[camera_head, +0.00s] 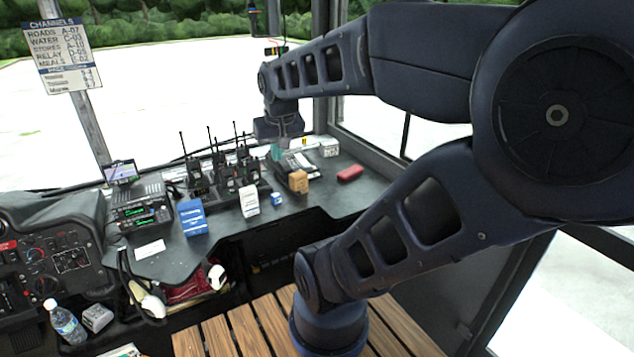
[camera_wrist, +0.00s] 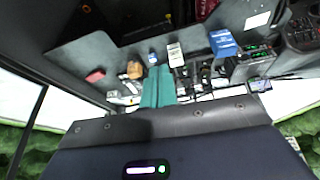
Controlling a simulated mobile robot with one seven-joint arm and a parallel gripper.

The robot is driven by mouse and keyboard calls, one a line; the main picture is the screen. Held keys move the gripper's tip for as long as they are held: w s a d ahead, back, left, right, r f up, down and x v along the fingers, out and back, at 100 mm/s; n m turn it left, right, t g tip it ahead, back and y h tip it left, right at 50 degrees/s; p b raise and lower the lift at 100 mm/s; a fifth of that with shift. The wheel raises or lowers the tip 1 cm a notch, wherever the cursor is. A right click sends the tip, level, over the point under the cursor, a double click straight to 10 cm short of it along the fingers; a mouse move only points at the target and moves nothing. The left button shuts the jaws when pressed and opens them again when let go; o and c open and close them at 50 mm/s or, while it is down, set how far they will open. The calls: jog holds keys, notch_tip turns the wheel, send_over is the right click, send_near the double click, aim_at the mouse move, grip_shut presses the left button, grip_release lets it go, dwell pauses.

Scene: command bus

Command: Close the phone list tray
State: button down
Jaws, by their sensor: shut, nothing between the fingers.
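My gripper (camera_head: 276,152) has teal fingers and is shut with nothing between them. It points down over the back right part of the dashboard counter. The fingers also show in the wrist view (camera_wrist: 158,88). A low dark and white unit (camera_head: 296,163), which looks like the phone list tray, lies just right of the fingertips and behind a tan box.
The tan box (camera_head: 298,182) stands in front of the unit, and a red case (camera_head: 350,173) lies to the right. Several handheld radios (camera_head: 226,172) stand upright to the left. A white box (camera_head: 249,201), small blue box (camera_head: 276,199) and larger blue box (camera_head: 193,217) line the front.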

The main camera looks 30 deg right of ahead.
jog(key=w+d+f+m, duration=0.3)
jog(key=w+d+f, duration=0.35)
jog(key=w, duration=0.25)
jog(key=w+d+f+m, duration=0.3)
jog(key=w+d+f, duration=0.35)
jog(key=w, duration=0.25)
jog(key=w+d+f+m+t, duration=0.2)
jog(key=w+d+f+m, duration=0.3)
jog(key=d+f, duration=0.4)
jog(key=w+d+f+m+t, duration=0.25)
jog(key=d+f+m, duration=0.45)
jog(key=d, duration=0.4)
jog(key=shift+n+g+y, duration=0.4)
jog(key=shift+n+g, duration=0.05)
jog(key=shift+n, duration=0.05)
jog(key=x, duration=1)
jog(key=shift+d+f, duration=0.15)
jog(key=shift+f, duration=0.2)
jog(key=w, duration=0.2)
jog(key=shift+w+f, duration=0.5)
jog(key=shift+w, duration=0.55)
